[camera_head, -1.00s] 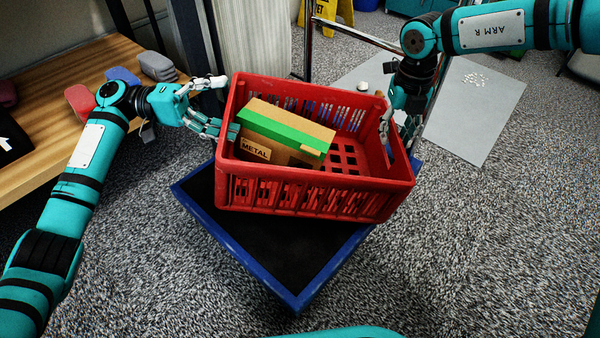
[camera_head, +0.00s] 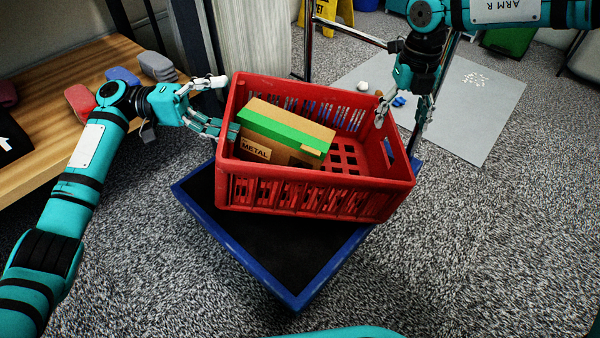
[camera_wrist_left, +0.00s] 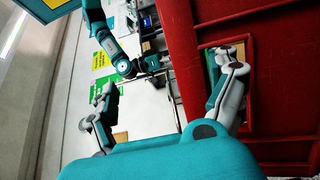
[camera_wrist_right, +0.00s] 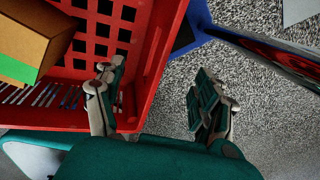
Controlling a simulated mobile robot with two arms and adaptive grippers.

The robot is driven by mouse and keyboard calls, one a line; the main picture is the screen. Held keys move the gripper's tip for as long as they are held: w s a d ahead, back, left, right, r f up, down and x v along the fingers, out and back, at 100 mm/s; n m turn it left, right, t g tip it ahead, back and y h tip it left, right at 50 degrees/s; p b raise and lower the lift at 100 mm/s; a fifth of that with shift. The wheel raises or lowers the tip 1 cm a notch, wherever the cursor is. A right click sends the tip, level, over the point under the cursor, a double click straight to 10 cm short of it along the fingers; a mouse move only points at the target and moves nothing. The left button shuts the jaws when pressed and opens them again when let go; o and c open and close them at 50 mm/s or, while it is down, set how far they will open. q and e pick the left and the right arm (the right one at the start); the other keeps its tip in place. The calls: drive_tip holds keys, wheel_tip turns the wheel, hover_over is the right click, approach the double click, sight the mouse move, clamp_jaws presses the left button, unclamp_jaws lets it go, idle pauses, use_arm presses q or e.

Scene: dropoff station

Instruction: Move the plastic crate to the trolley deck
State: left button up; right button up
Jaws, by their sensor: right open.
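The red plastic crate (camera_head: 315,202) is over the far part of the trolley deck (camera_head: 262,250), a dark surface with a blue rim. It looks to rest there, turned relative to the deck; its underside is hidden. A brown and green box marked METAL (camera_head: 285,134) is inside. My left gripper (camera_head: 222,105) is open at the crate's left end; its lower finger reaches the end wall, and the left wrist view shows the fingers (camera_wrist_left: 165,85) wide apart. My right gripper (camera_head: 402,112) is open and empty above the crate's right end wall, with one finger on either side of it.
A wooden table (camera_head: 120,62) with several small coloured objects stands at the left. The trolley's metal handle frame (camera_head: 350,32) rises behind the crate. A grey sheet (camera_head: 480,110) lies on the floor at right. A yellow sign (camera_head: 327,12) is at the back. Floor in front is clear.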

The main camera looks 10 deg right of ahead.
wheel_tip(320, 180, up, 8)
drive_tip(key=shift+f, duration=0.15)
idle(0.3)
use_arm(q)
drive_tip(key=a+p, duration=0.1)
drive_tip(key=a, duration=0.5)
drive_tip(key=shift+s, duration=0.2)
use_arm(e)
drive_tip(key=shift+r, duration=0.6)
use_arm(q)
drive_tip(key=shift+r, duration=0.1)
